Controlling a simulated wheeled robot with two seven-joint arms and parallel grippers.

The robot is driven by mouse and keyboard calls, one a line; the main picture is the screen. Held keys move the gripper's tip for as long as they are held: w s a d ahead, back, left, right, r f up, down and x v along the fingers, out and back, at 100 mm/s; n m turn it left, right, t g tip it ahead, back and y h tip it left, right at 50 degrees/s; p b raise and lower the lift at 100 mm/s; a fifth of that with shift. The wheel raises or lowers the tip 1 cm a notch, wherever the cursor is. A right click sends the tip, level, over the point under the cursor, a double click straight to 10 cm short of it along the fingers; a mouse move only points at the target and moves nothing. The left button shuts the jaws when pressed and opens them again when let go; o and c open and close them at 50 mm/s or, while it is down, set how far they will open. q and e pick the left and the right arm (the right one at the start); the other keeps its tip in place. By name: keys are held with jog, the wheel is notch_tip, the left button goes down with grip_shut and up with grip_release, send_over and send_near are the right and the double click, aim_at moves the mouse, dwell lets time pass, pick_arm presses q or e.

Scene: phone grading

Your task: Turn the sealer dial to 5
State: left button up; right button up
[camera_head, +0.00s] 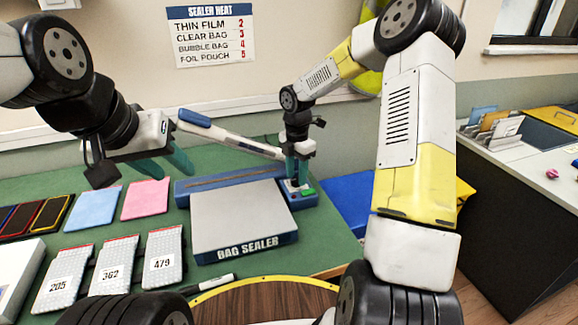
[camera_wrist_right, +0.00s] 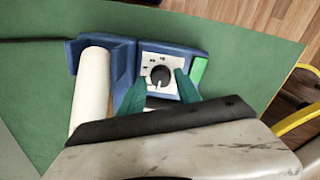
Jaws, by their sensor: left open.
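The bag sealer (camera_head: 240,215) stands on the green table with its long arm (camera_head: 232,137) raised. Its black dial (camera_wrist_right: 160,75) sits on a white panel in the right wrist view, with its white pointer line toward the bottom of that picture. The panel's numbers are too small to read. My right gripper (camera_head: 298,178) is over the panel. In the right wrist view its green fingers (camera_wrist_right: 160,82) stand either side of the dial with small gaps, open. My left gripper (camera_head: 165,164) is open and empty above the table, left of the sealer.
A wall sign (camera_head: 210,35) lists heat settings, with foil pouch at 5. Numbered bubble bags (camera_head: 113,268), a pink pouch (camera_head: 146,198), a blue pouch (camera_head: 96,206) and several phones (camera_head: 35,215) lie left of the sealer. A green button (camera_wrist_right: 198,70) is beside the dial panel. A marker (camera_head: 212,284) lies in front.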

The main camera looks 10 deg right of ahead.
jog(key=shift+f, duration=0.45)
grip_shut()
